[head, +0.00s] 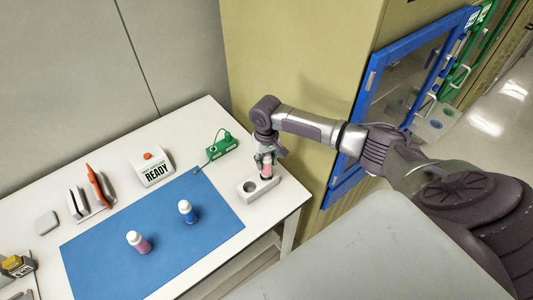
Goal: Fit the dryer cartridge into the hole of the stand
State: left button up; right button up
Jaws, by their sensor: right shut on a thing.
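My right gripper (266,158) points down at the right part of the table and is shut on the dryer cartridge (267,171), a small pinkish cylinder. The cartridge is upright at the right part of the white stand (260,191). I cannot tell whether its lower end is inside a hole or just above the block. A dark open hole shows in the left part of the stand. The gripper's fingers hide the upper part of the cartridge. My left gripper is not in view.
A blue mat (100,262) carries a white bottle with a pink band (138,242) and one with a blue band (187,212). A green device (222,147) and a READY box (152,168) stand behind. A tan cabinet (290,60) rises beyond the table.

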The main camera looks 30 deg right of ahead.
aim_at(266, 169)
dwell(0.4)
jog(key=shift+p, duration=0.45)
jog(key=shift+f+b, duration=1.4)
jog(key=shift+f, duration=1.1)
jog(key=o, duration=1.3)
jog(key=shift+c, duration=0.2)
jog(key=shift+r, duration=0.25)
notch_tip(266, 169, up, 12)
jog(key=shift+f, duration=0.2)
jog(key=shift+a+f, duration=0.1)
